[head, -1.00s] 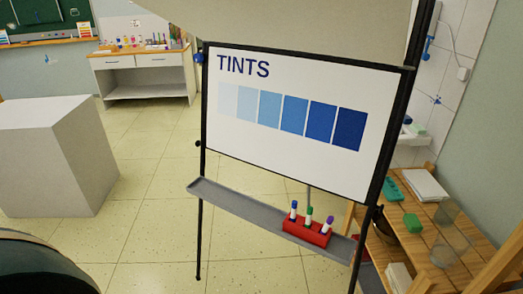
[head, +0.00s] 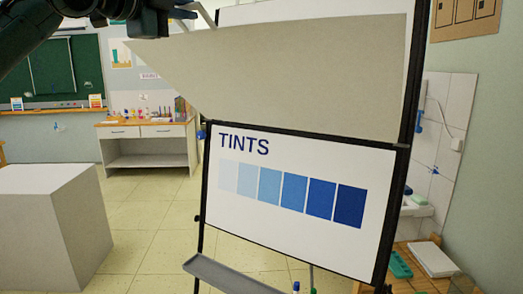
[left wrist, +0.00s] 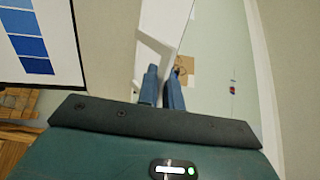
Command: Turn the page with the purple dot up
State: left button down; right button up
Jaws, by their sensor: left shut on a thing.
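A flip chart on a black-framed easel stands in front of me. Its lower sheet (head: 290,225) reads TINTS above a row of blue squares. A turned-up page shows its plain grey-beige back (head: 300,70) across the upper board, with its left corner sticking out. My left gripper (head: 185,14) is at the top left of the head view, by the page's upper edge. In the left wrist view its blue fingers (left wrist: 163,88) are shut at a white bent strip (left wrist: 155,42) that seems to belong to the page. No purple dot is visible. My right gripper is not in view.
The easel's grey tray (head: 225,275) is below the board, with marker tops just showing. A white block (head: 50,225) stands at left and a white cabinet (head: 148,150) behind. A wooden table (head: 430,280) is close at lower right.

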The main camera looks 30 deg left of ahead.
pick_arm(q)
jog(key=shift+w+r, duration=0.25)
jog(key=shift+r, duration=0.3)
jog(key=w+r, duration=0.6)
jog(key=w, duration=0.1)
jog(key=shift+d+r, duration=0.25)
jog(key=shift+d, duration=0.1)
dwell(0.3)
jog(key=shift+s, duration=0.1)
